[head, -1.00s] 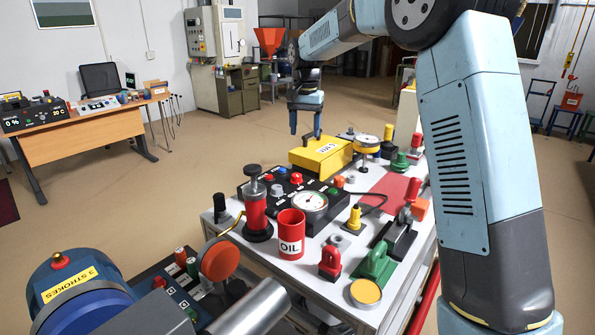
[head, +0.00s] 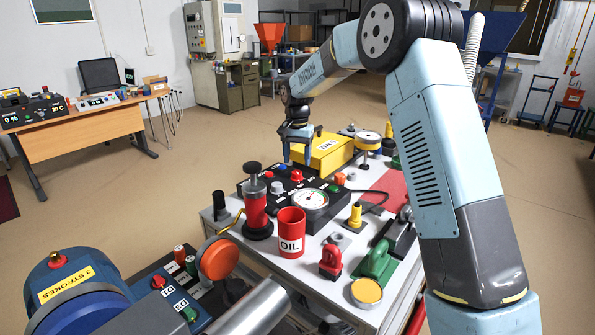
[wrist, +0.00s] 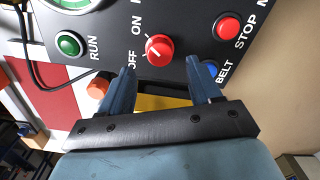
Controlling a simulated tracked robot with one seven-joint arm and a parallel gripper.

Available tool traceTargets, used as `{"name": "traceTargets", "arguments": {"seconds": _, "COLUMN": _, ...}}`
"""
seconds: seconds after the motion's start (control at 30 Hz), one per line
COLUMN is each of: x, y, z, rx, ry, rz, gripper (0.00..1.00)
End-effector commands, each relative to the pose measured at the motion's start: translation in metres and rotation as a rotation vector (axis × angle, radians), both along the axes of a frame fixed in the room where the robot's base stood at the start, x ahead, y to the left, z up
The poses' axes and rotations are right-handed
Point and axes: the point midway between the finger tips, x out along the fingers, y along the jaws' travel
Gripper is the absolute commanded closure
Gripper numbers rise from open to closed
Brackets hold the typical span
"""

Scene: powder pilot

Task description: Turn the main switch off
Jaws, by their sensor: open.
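The main switch is a red rotary knob (wrist: 159,50) with ON and OFF printed beside it on a black control panel (wrist: 185,18). I cannot tell for sure which word its pale mark points to. In the head view the knob (head: 297,175) is at the panel's back edge. My gripper (head: 297,158) points down just above and behind it, open and empty. In the wrist view my gripper's fingertips (wrist: 162,68) are spread, and the knob sits just beyond them, roughly between. I see no contact.
A green RUN button (wrist: 69,44), a red STOP button (wrist: 228,27) and a blue BELT button (wrist: 208,70) are close around the knob. A yellow box (head: 328,152) stands behind the panel. A red OIL can (head: 291,232) and a gauge (head: 310,199) are in front.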

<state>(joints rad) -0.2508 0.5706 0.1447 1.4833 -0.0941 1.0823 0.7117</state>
Motion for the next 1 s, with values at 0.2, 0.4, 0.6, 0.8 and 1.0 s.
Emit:
{"name": "traceTargets", "arguments": {"seconds": 0.2, "x": 0.000, "y": 0.000, "z": -0.031, "rx": 0.000, "ry": 0.001, "rz": 0.000, "gripper": 0.37}}
{"name": "traceTargets", "arguments": {"seconds": 0.4, "x": 0.000, "y": 0.001, "z": -0.044, "rx": 0.001, "ry": 0.000, "rz": 0.000, "gripper": 0.37}}
{"name": "traceTargets", "arguments": {"seconds": 0.6, "x": -0.001, "y": 0.001, "z": -0.046, "rx": 0.001, "ry": 0.000, "rz": 0.000, "gripper": 0.37}}
{"name": "traceTargets", "arguments": {"seconds": 0.8, "x": -0.001, "y": 0.001, "z": -0.046, "rx": 0.001, "ry": 0.000, "rz": 0.000, "gripper": 0.44}}
{"name": "traceTargets", "arguments": {"seconds": 1.0, "x": -0.001, "y": 0.001, "z": -0.046, "rx": 0.001, "ry": 0.000, "rz": 0.001, "gripper": 0.64}}
